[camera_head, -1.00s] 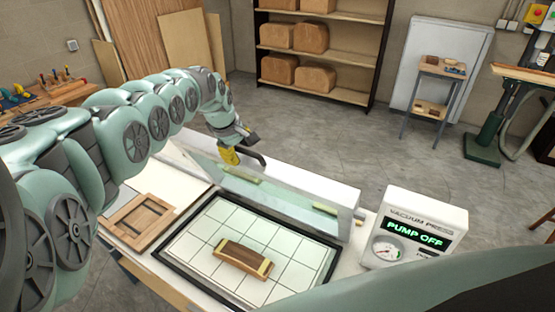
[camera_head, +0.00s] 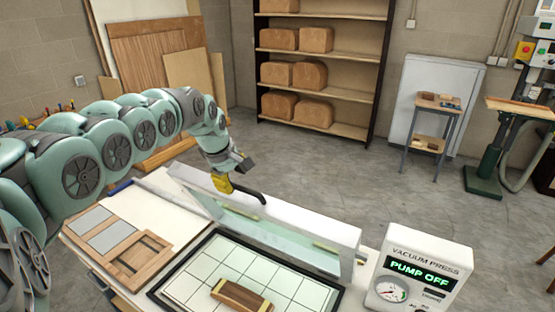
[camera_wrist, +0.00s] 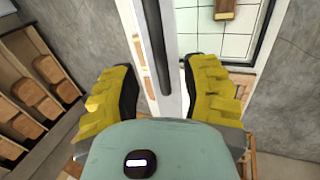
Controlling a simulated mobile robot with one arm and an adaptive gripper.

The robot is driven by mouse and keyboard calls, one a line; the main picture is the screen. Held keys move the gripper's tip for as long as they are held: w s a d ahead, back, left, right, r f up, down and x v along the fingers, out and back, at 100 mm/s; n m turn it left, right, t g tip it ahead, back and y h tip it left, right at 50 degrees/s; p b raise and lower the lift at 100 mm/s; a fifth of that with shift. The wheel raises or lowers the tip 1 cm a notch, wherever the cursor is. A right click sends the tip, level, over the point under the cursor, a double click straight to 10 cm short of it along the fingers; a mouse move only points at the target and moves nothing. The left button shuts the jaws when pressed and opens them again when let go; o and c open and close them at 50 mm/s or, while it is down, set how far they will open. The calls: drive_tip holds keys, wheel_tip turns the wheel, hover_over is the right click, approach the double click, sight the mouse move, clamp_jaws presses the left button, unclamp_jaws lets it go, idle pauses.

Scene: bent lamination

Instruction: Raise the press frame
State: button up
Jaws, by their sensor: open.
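The press frame (camera_head: 285,243) is a pale, see-through panel with a white rim, standing steeply up along the back of the gridded press bed (camera_head: 195,275). A dark bar handle (camera_head: 250,193) sticks out at its upper left. My gripper (camera_head: 222,185), with yellow finger pads, is beside this handle. In the wrist view my gripper (camera_wrist: 160,85) is open, one pad on each side of the dark bar (camera_wrist: 153,45) and the white rim. Gaps show between the pads and the bar. A curved wooden piece (camera_head: 241,298) lies on the bed.
The vacuum press box (camera_head: 420,275) at right reads "PUMP OFF". Wooden panels (camera_head: 138,258) lie left of the bed. A shelf (camera_head: 325,85) with wooden blocks and a small table (camera_head: 432,125) stand behind. The floor between is clear.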

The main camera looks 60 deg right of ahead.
drive_tip(key=v, duration=0.7)
drive_tip(key=shift+r, duration=0.1)
idle(0.5)
